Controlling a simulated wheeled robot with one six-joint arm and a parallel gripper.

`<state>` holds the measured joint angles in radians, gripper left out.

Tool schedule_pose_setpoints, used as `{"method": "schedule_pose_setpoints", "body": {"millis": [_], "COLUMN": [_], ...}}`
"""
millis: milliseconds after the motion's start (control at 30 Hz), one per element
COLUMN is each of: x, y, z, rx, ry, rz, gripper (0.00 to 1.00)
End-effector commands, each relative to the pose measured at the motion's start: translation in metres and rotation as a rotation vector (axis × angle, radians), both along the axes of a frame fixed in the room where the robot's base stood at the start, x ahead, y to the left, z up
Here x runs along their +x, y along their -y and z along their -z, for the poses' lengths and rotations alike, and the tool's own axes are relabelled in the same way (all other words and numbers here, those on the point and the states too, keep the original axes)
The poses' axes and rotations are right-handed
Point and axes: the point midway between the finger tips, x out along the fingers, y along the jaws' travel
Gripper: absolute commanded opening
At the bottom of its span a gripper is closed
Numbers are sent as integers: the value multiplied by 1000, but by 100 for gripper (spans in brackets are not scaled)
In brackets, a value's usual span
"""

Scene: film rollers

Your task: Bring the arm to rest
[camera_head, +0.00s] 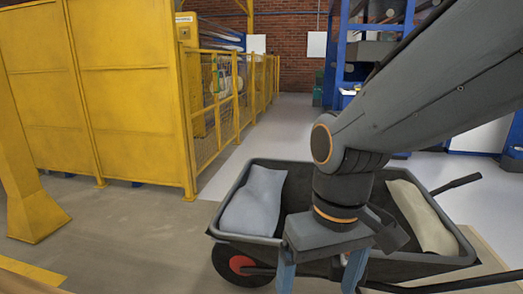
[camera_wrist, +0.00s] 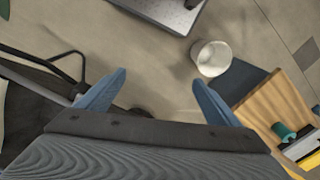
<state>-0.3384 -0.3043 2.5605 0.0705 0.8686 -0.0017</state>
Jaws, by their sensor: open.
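My arm reaches in from the upper right of the head view and bends down at the elbow. My gripper (camera_head: 320,280) hangs in front of a dark wheelbarrow, its two blue fingers spread apart and pointing down. In the wrist view the same gripper (camera_wrist: 158,79) is open, with nothing between its fingers and bare floor beyond them.
The wheelbarrow (camera_head: 258,246) holds a grey sack (camera_head: 254,201) and a beige sack (camera_head: 421,216). Yellow panels (camera_head: 125,90) and mesh fencing stand left. The wrist view shows a white round container (camera_wrist: 211,58) and a wooden shelf (camera_wrist: 275,105).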

Motion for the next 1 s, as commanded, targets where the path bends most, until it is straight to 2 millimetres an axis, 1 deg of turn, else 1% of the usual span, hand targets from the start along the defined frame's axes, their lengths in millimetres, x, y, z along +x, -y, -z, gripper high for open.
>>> {"method": "schedule_pose_setpoints", "body": {"millis": [33,267,467,667,1000], "x": [0,2,4,4,1], "y": [2,11,22,41,81], "z": [-7,-20,-37,-63,-106], "rx": [-3,-8,-15,-26,-45], "ry": [-2,-1,-2,-4,-9], "rz": [9,41,79,140,253], "gripper": [86,86,86,86,86]}}
